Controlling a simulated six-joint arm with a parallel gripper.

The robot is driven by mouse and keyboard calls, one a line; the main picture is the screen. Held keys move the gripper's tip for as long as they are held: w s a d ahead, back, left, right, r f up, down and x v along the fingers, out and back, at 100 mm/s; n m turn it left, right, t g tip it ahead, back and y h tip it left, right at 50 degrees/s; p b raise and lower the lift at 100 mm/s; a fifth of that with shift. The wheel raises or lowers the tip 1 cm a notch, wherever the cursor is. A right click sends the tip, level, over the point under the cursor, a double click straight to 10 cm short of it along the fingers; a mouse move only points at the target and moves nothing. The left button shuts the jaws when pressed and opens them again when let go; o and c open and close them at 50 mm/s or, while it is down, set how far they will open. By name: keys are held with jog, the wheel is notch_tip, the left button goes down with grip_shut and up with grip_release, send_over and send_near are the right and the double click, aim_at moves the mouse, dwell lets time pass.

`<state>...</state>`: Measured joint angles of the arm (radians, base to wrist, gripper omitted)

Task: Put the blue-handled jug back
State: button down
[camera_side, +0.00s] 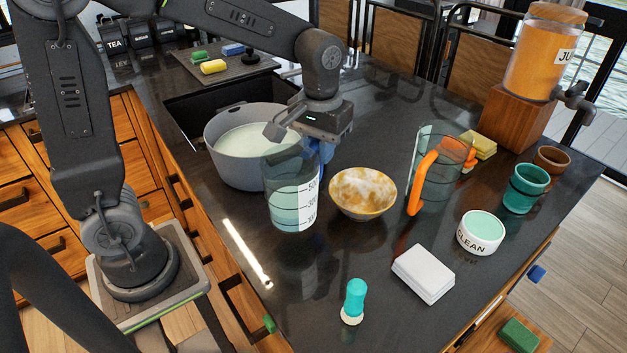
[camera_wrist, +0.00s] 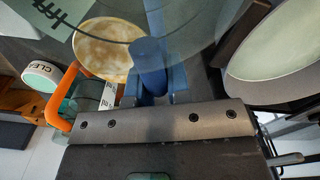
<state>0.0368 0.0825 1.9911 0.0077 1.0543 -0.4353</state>
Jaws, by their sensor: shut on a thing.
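The blue-handled jug (camera_side: 291,200) is clear, with printed measuring marks and pale teal liquid low inside. It looks roughly upright in front of the grey basin. My gripper (camera_side: 319,152) is shut on its blue handle, which also shows between my fingers in the wrist view (camera_wrist: 150,68). The jug's clear wall and printed marks fill the top of the wrist view. Its base seems to hang a little above the counter, but I cannot tell the gap for sure.
A grey basin (camera_side: 226,165) of pale liquid stands behind the jug. A mottled bowl (camera_side: 362,192) is just right of it. Further right are an orange-handled jug (camera_side: 424,172), a CLEAN tub (camera_side: 480,232) and teal cup (camera_side: 524,188). A white block (camera_side: 423,273) and teal-topped bottle (camera_side: 353,300) sit in front.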

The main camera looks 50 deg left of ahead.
aim_at(320, 171)
jog(key=shift+f, duration=2.65)
jog(key=c, duration=1.1)
grip_release()
notch_tip(320, 171, up, 12)
jog(key=shift+s+r, duration=0.1)
jog(key=s+t, duration=0.1)
jog(key=s, duration=0.1)
jog(key=s+r+m, duration=0.1)
jog(key=s, duration=0.1)
jog(key=s+m+t, duration=0.1)
jog(key=s, duration=0.2)
jog(key=shift+s+a+r+t, duration=0.1)
jog(key=shift+a+r+t, duration=0.1)
jog(key=shift+a+t, duration=0.1)
jog(key=shift+s+a+f+m+t, duration=0.1)
jog(key=shift+s+f+m+t, duration=0.35)
jog(key=shift+s, duration=0.75)
jog(key=shift+s+a+f+m+t, duration=0.1)
jog(key=shift+s+f+m+t, duration=0.35)
jog(key=shift+s, duration=0.75)
jog(key=shift+s+a+f+m+t, duration=0.1)
jog(key=shift+s+f+m+t, duration=0.35)
jog(key=shift+s, duration=0.75)
